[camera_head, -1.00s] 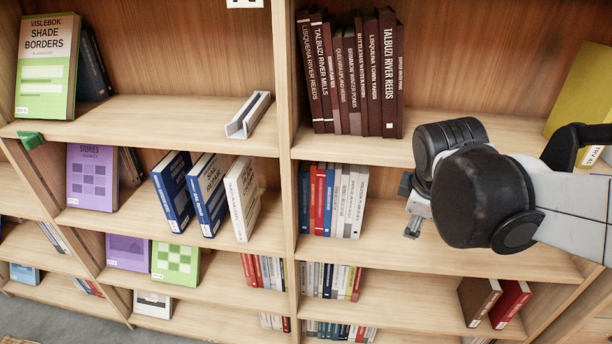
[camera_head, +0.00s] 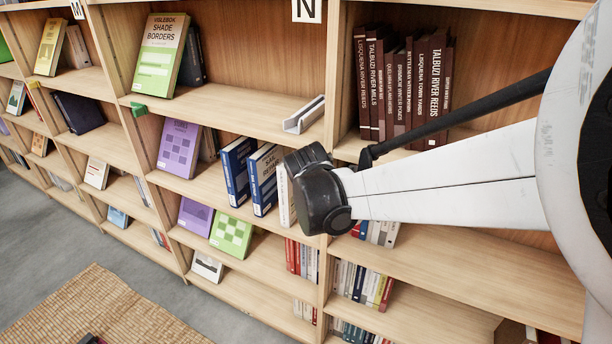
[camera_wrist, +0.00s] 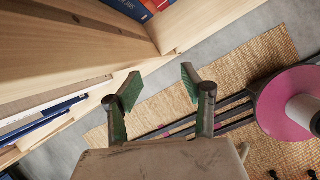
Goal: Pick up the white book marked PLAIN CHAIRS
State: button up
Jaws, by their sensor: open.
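A white book (camera_head: 285,195) stands on the middle shelf, to the right of two blue books. My black wrist joint covers most of it in the head view, and its title cannot be read. My gripper (camera_wrist: 160,82) shows in the wrist view with its two green-padded fingers apart and nothing between them. It points down past the shelf edges toward the floor. In the head view my gripper is hidden behind my arm, near the white book.
Blue books (camera_head: 238,170) lean beside the white one. A grey bookend (camera_head: 304,115) lies on the shelf above. Dark red books (camera_head: 395,85) stand at the upper right. A woven mat (camera_wrist: 250,65) and a pink round object (camera_wrist: 290,105) are below in the wrist view.

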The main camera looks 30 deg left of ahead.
jog(key=s+a+f+n+p, duration=0.1)
jog(key=s+a+n, duration=0.2)
jog(key=s+a, duration=0.35)
jog(key=s+a+n+p, duration=0.1)
jog(key=s+a+n, duration=0.15)
jog(key=a, duration=0.65)
send_over(283, 209)
jog(key=s, duration=0.2)
jog(key=shift+m, duration=0.25)
jog(key=b+x, duration=0.1)
jog(key=x, duration=0.4)
jog(key=shift+d+f, duration=0.1)
jog(key=shift+f, duration=0.15)
jog(key=shift+f+b, duration=0.25)
jog(key=shift+b, duration=0.15)
grip_shut()
